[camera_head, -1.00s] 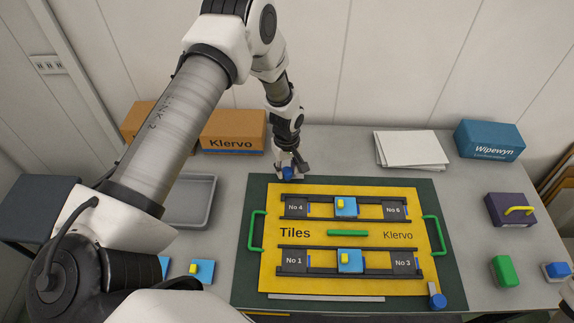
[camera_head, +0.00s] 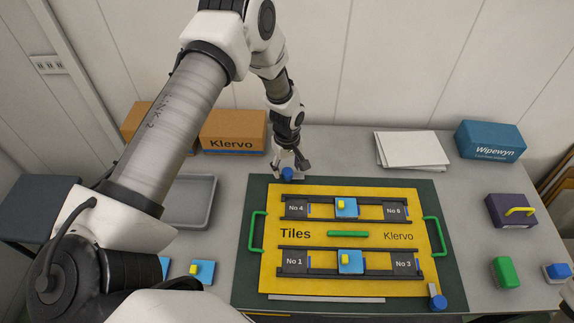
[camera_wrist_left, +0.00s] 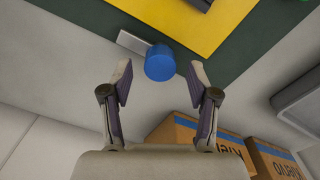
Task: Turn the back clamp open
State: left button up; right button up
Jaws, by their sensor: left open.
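The back clamp's blue knob (camera_head: 287,174) stands at the far edge of the dark green base (camera_head: 262,188), behind the yellow board (camera_head: 375,195). The knob also shows in the left wrist view (camera_wrist_left: 160,63), with the clamp's grey bar (camera_wrist_left: 132,42) reaching left from it. The bar lies roughly along the yellow board's edge and appears clear of it. My left gripper (camera_head: 291,163) is open and empty just behind the knob. In the left wrist view its spread fingers (camera_wrist_left: 160,80) frame the knob without touching it. My right gripper is not in view.
A front clamp with a blue knob (camera_head: 438,302) sits at the board's near right corner. Cardboard boxes (camera_head: 233,130) stand left of my left gripper, and a grey tray (camera_head: 190,202) lies left of the base. White paper (camera_head: 411,149) lies at the back right.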

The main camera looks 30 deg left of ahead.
aim_at(287, 171)
pick_arm(q)
notch_tip(287, 171, up, 11)
jog(key=shift+f, duration=0.1)
dwell(0.5)
